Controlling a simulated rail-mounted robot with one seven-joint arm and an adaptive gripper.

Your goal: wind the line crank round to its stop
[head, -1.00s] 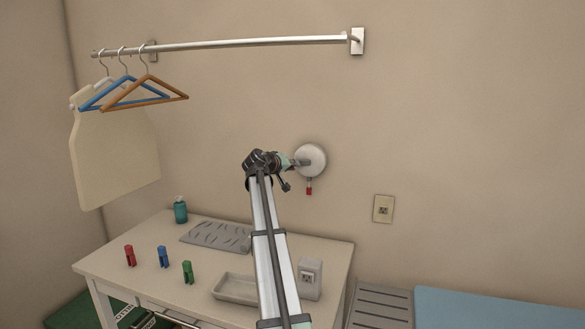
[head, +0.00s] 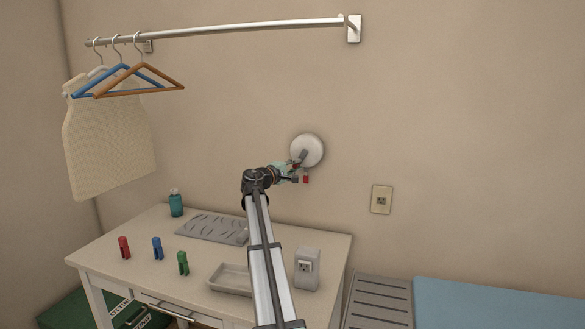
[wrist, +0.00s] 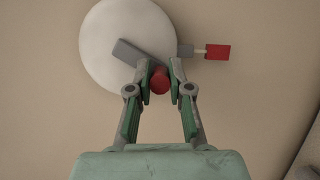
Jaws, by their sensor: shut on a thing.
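The line crank is on the wall, with a round white disc (head: 312,146) and a grey arm (wrist: 138,53) that ends in a red knob (wrist: 159,82). In the wrist view my gripper (wrist: 159,77) is shut on the red knob, one finger on each side. In the head view my gripper (head: 294,170) is at the lower left of the disc, and the crank arm slants down and left. The red block (head: 306,180) hangs below the disc in the head view.
A table (head: 205,262) below holds a teal bottle (head: 176,204), red, blue and green clips, a grey tray (head: 230,279) and a socket box (head: 308,268). A rail (head: 240,30) with hangers is above. A wall socket (head: 381,199) is at right.

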